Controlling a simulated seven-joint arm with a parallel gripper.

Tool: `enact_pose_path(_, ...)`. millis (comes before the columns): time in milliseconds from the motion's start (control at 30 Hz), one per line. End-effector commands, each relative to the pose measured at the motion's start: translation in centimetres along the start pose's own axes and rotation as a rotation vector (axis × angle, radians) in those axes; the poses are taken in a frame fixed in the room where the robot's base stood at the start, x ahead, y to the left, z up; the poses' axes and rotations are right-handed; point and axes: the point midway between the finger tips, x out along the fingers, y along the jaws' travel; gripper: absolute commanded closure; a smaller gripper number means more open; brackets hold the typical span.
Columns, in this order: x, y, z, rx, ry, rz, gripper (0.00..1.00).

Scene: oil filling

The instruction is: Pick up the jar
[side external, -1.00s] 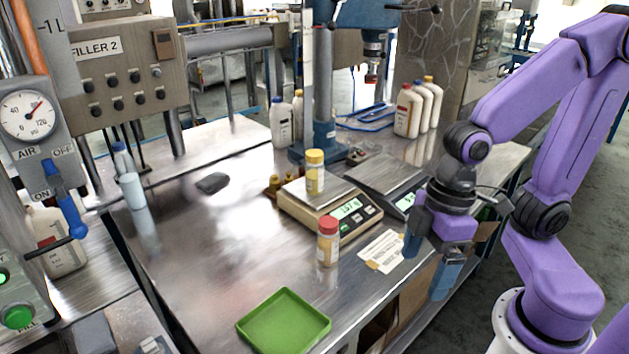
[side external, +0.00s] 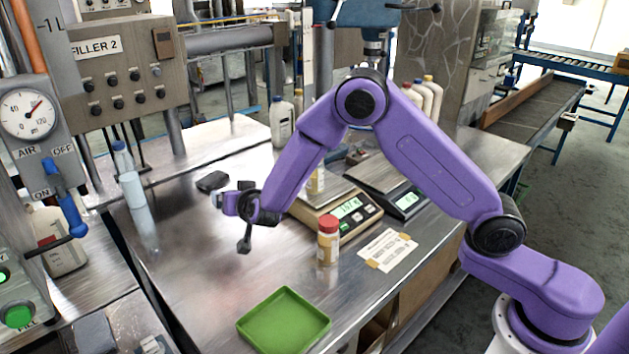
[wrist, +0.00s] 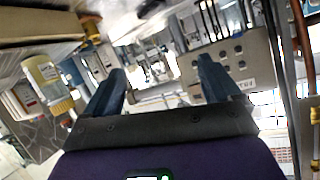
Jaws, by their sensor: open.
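A jar with a red cap (side external: 328,241) stands upright on the steel table, in front of the scale. A jar with a yellow cap (side external: 316,182) stands on the scale and is partly hidden by my arm in the side view. It also shows upside down at the left of the wrist view (wrist: 45,80). My gripper (side external: 218,201) is above the table, left of both jars, and points left, away from them. In the wrist view my gripper (wrist: 162,75) is open, with nothing between its two blue fingers.
A beige scale (side external: 338,216) and a dark scale (side external: 403,201) stand side by side. A green tray (side external: 284,320) is at the front edge. A paper label sheet (side external: 388,250) lies right of the red-capped jar.

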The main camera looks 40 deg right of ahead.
Motion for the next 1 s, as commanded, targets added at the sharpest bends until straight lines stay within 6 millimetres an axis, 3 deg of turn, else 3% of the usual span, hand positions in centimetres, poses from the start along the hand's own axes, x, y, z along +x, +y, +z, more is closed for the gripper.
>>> enact_pose_path(33,1.3,1.7,0.2,0.008,0.056,0.088,0.10)
enact_pose_path(167,3.0,6.6,0.2,0.016,0.213,0.328,0.10)
enact_pose_path(300,2.8,11.4,0.6,-0.006,0.350,0.563,0.10)
enact_pose_path(400,2.0,13.7,1.0,-0.028,0.417,0.686,0.10)
enact_pose_path(667,1.6,16.3,0.9,-0.053,0.474,0.797,0.10)
enact_pose_path(1000,5.3,20.4,-1.8,-0.051,0.473,0.796,0.10)
